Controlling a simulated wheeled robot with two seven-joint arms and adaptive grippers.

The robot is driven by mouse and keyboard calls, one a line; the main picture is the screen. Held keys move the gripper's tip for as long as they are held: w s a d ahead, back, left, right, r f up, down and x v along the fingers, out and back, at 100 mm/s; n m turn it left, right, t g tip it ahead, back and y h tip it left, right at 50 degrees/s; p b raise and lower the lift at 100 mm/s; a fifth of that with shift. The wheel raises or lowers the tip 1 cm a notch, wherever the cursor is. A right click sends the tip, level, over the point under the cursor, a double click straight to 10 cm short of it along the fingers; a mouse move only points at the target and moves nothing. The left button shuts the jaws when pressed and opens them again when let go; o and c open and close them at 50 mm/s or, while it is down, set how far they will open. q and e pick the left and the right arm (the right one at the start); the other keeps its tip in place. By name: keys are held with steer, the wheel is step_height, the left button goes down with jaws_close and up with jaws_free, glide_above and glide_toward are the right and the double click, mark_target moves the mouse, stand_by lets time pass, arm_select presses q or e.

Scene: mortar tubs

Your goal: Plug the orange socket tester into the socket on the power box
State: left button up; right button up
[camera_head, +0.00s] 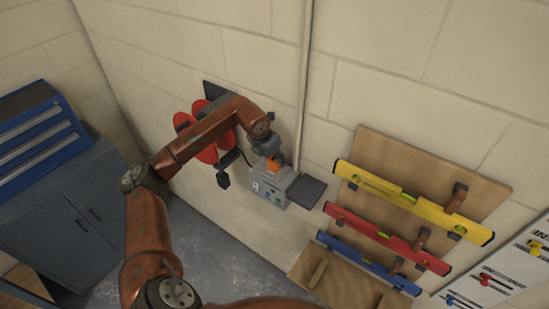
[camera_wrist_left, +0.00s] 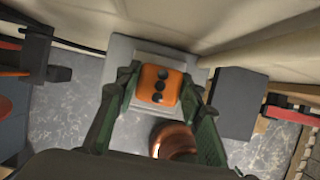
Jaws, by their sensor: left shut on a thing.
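The orange socket tester (camera_head: 273,166) is held in my left gripper (camera_head: 271,158), right at the top of the grey power box (camera_head: 271,187). In the left wrist view, the tester (camera_wrist_left: 159,84) sits between the two greenish fingers of my left gripper (camera_wrist_left: 160,78), which are shut on it. The socket is hidden under the tester and fingers. I cannot tell whether the tester's pins are in it. My right gripper is not in view.
A dark flat shelf (camera_head: 307,190) juts out right of the power box. A red reel (camera_head: 207,150) hangs on the wall behind my left arm. Yellow (camera_head: 412,203), red (camera_head: 385,237) and blue (camera_head: 367,263) levels hang at the right. A blue toolbox (camera_head: 42,130) stands at the left.

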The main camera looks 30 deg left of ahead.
arm_select(q)
steer(key=shift+f, duration=0.2)
steer(key=o, duration=1.2)
steer(key=shift+c, duration=0.2)
steer(key=v, duration=1.2)
